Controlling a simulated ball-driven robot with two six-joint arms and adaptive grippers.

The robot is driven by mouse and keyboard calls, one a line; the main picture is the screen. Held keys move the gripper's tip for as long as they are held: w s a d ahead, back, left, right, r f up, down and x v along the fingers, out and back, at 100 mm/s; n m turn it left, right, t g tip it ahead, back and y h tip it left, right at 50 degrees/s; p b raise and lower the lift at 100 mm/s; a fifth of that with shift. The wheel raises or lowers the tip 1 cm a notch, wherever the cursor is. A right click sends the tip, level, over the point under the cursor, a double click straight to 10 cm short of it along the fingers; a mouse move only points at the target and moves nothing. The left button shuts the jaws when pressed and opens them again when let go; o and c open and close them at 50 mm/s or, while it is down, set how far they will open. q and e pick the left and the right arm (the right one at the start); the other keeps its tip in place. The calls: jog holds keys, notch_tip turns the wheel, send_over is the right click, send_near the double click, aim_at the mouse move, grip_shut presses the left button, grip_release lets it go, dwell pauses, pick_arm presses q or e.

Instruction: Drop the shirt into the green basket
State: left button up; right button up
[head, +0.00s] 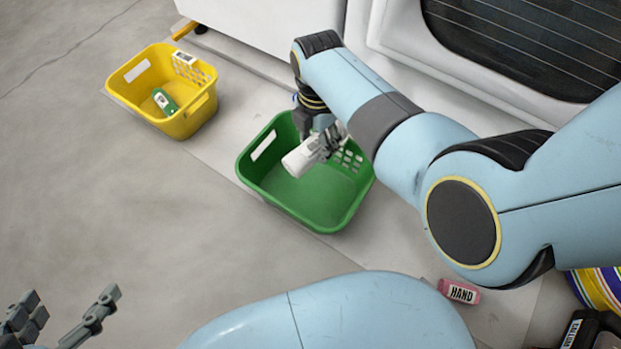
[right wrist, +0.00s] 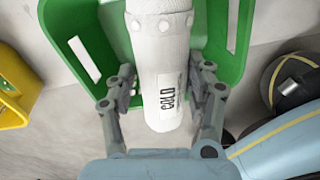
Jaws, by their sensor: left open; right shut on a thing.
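The basket also fills the back of the right wrist view (right wrist: 55,35). The part of the basket under my right arm is hidden. My left gripper (head: 74,297) is open and empty at the bottom left, away from the basket.
A yellow basket (head: 150,112) with a green-and-white item (head: 165,101) stands to the upper left. A pink item labelled HAND (head: 459,291) lies at the lower right, near dark and striped items. White appliances (head: 275,25) stand behind. The floor at left is clear.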

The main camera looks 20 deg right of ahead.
jog(key=shift+f+b, duration=0.35)
jog(key=shift+f, duration=0.2)
pick_arm(q)
jog(key=shift+s+d+f+t, duration=0.15)
jog(key=shift+s+f+t, duration=0.3)
jog(key=shift+t, duration=0.35)
pick_arm(e)
jog(key=shift+f, duration=0.15)
pick_arm(q)
jog(key=shift+r, duration=0.1)
pick_arm(e)
jog(key=o, duration=1.3)
